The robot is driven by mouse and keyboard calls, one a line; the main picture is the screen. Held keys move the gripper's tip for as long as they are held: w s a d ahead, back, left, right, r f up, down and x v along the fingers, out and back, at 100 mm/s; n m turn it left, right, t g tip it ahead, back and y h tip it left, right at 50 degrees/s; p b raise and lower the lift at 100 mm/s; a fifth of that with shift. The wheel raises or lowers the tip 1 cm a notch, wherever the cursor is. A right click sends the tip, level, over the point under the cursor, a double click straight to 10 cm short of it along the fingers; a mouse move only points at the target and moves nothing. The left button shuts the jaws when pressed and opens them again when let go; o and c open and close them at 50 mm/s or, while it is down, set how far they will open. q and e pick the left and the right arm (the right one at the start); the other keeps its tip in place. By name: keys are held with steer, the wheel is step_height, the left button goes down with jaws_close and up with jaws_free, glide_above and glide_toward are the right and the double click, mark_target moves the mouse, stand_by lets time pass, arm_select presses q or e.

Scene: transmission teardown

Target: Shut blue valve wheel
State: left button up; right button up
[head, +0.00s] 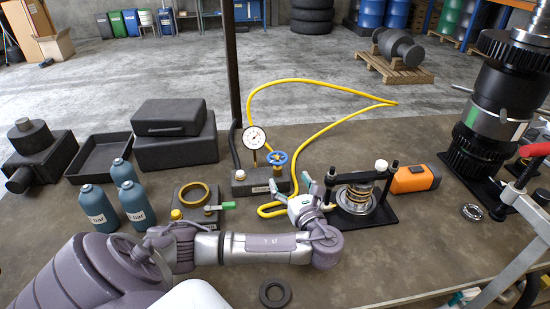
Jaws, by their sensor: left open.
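The blue valve wheel (277,158) sits on a dark valve block (250,184) near the middle of the table, in front of a white round pressure gauge (254,138). My left arm comes in from the left across the front of the table and bends up. My left gripper (320,183) is open, to the right of and nearer than the wheel, apart from it. Nothing shows between its fingers. It is in front of part of the yellow hose and beside the spring fixture. My right gripper is not in view.
A yellow hose (339,84) loops behind and beside the block. A spring fixture (358,197) and an orange tool (416,178) stand to the right. A brass ring fixture (194,196), several blue bottles (132,205) and dark cases (176,150) are left. A black ring (275,292) lies in front.

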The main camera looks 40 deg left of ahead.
mark_target(275, 155)
arm_select(q)
steer(key=b+x, duration=0.7)
steer(key=x, duration=0.4)
steer(key=shift+w+a+f, duration=0.1)
steer(key=shift+f, duration=0.1)
steer(key=shift+w+a+r, duration=0.15)
steer(key=shift+w+a, duration=0.1)
steer(key=shift+a, duration=0.2)
steer(key=c, duration=1)
steer(key=shift+c, duration=0.2)
steer(key=shift+t, duration=0.3)
